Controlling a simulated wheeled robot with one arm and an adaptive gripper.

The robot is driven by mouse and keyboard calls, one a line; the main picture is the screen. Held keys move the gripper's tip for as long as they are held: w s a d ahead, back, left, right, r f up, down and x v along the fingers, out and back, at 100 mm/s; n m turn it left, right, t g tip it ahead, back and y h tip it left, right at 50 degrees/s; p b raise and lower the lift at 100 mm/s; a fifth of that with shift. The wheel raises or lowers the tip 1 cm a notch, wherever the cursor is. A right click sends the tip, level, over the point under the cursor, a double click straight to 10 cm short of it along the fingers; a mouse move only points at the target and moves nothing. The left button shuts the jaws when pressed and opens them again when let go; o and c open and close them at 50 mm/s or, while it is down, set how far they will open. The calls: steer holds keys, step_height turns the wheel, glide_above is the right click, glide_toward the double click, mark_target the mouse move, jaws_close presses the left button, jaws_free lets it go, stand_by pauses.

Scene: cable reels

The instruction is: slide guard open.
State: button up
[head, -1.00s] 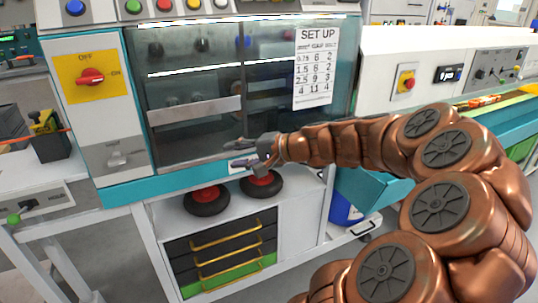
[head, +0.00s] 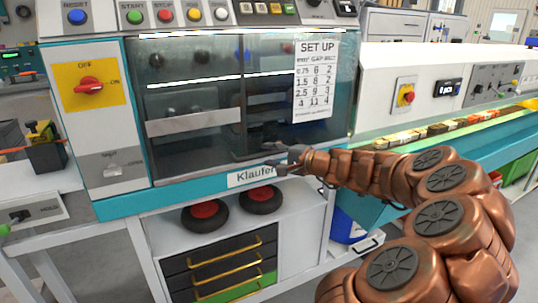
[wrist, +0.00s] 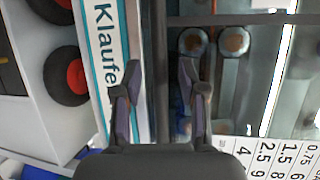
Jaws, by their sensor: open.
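The guard (head: 200,85) is a clear, dark-tinted panel across the front of the Klaufer machine, with a vertical panel edge near its middle. A pale horizontal bar (head: 195,122) shows on its left part; I cannot tell whether it is on the guard or behind it. My gripper (head: 277,158) is open at the guard's lower edge, just above the Klaufer label. In the wrist view, my gripper (wrist: 160,82) has its fingers apart, either side of a dark bar (wrist: 161,45) along the guard's lower edge. Contact cannot be made out.
A set-up sheet (head: 314,78) hangs on the guard's right part. A red switch (head: 90,85) on a yellow plate is to the left. Black reels with red hubs (head: 205,212) sit on the shelf below. A conveyor (head: 440,135) runs to the right.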

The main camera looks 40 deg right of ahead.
steer(key=shift+w+f, duration=0.15)
steer(key=shift+w, duration=0.7)
steer(key=shift+c, duration=0.2)
jaws_close()
